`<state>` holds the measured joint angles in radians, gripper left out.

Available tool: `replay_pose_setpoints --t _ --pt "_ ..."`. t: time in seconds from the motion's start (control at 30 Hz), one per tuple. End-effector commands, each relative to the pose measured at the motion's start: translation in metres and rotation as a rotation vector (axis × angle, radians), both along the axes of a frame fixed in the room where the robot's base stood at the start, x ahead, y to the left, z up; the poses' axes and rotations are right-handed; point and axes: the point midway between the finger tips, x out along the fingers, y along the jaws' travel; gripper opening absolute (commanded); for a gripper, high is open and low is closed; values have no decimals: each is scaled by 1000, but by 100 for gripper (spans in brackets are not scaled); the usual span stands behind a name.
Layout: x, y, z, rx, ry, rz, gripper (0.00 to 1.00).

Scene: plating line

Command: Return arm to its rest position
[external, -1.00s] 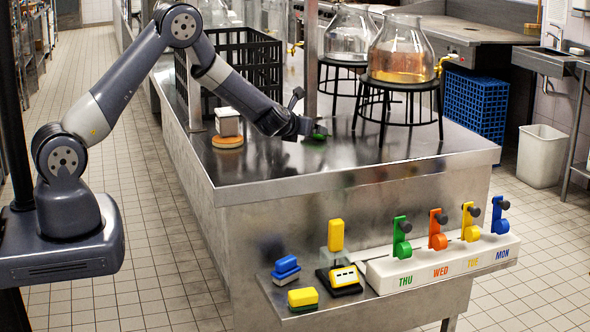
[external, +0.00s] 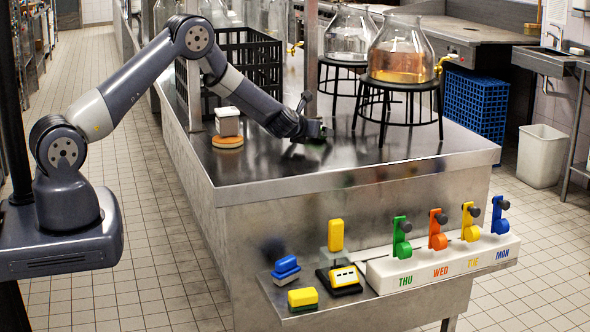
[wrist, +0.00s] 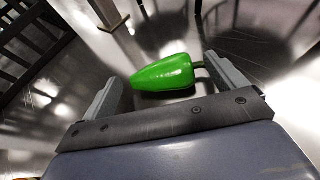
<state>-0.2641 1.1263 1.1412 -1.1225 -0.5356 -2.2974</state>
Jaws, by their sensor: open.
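My gripper (external: 319,131) is low over the steel counter, left of the stool with the amber jar. In the wrist view my gripper (wrist: 163,74) is open, with its two fingers spread wide. A green pepper (wrist: 165,74) with a dark stem lies on its side on the steel surface. It is between the fingers, its stem close to the right finger; I cannot tell whether they touch. In the external view only a sliver of green shows at the gripper, which hides the rest.
The counter (external: 330,175) is clear in front of the gripper. A black crate (external: 250,65) stands behind the arm. Glass jars sit on black stools (external: 405,122) to the right. A white block on an orange disc (external: 227,141) stands left of the forearm.

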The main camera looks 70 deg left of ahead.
Motion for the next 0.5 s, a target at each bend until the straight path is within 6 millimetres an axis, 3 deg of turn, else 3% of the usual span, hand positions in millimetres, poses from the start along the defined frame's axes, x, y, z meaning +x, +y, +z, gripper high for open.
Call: replay_pose_setpoints --t 0.17,0.5 --pt "12 12 -11 0 0 -1 92" --pt "12 11 58 0 -4 0 92"
